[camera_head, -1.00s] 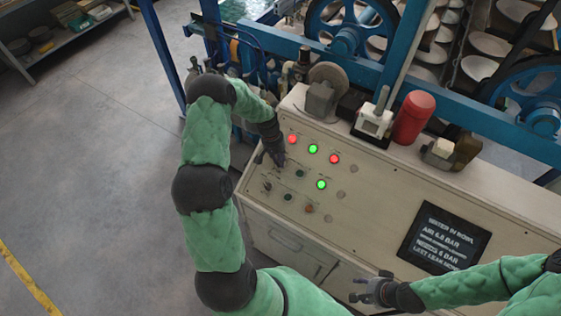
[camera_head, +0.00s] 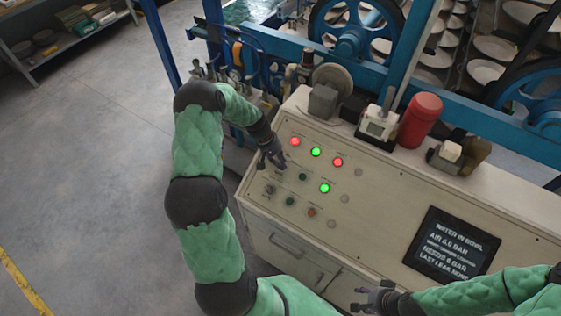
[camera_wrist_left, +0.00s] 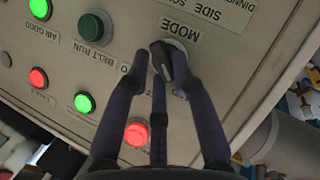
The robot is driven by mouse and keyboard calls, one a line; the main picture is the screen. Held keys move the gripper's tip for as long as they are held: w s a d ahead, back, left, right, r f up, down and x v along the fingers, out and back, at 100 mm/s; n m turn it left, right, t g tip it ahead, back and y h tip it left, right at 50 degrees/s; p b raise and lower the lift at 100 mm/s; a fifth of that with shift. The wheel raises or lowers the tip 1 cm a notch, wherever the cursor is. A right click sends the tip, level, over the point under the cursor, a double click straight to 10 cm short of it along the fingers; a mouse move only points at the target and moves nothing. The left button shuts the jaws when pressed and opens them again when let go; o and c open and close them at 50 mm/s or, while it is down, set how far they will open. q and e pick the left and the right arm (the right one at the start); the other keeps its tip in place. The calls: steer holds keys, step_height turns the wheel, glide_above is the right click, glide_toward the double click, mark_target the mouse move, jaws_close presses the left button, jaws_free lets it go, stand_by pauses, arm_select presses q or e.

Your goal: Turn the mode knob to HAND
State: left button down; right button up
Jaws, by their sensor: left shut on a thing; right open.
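The mode knob (camera_wrist_left: 164,62) is a dark pointer knob on a pale round base, beside the MODE label (camera_wrist_left: 180,30) in the left wrist view. My left gripper (camera_wrist_left: 160,70) has its dark fingers around it and is shut on it. In the head view my left gripper (camera_head: 273,158) is at the upper left of the cream control panel (camera_head: 380,200) and hides the knob. The knob's markings are too covered to tell where it points. My right gripper (camera_head: 372,296) is open and empty near the cabinet's front edge.
Red and green lamps (camera_head: 316,152) and several buttons lie right of my left gripper. A green button (camera_wrist_left: 91,26) is close by in the left wrist view. A black notice (camera_head: 448,243) and a red cylinder (camera_head: 420,117) are further right.

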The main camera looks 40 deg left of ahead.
arm_select(q)
steer(key=shift+s+d+f, duration=0.3)
steer(key=shift+s, duration=0.1)
steer(key=c, duration=1.1)
jaws_free()
steer(key=shift+r, duration=0.1)
steer(key=shift+w+a+r, duration=0.1)
steer(key=shift+w+a, duration=0.05)
steer(key=shift+w, duration=0.05)
steer(key=shift+a+r, duration=0.2)
steer(key=shift+r, duration=0.15)
steer(key=v, duration=1.1)
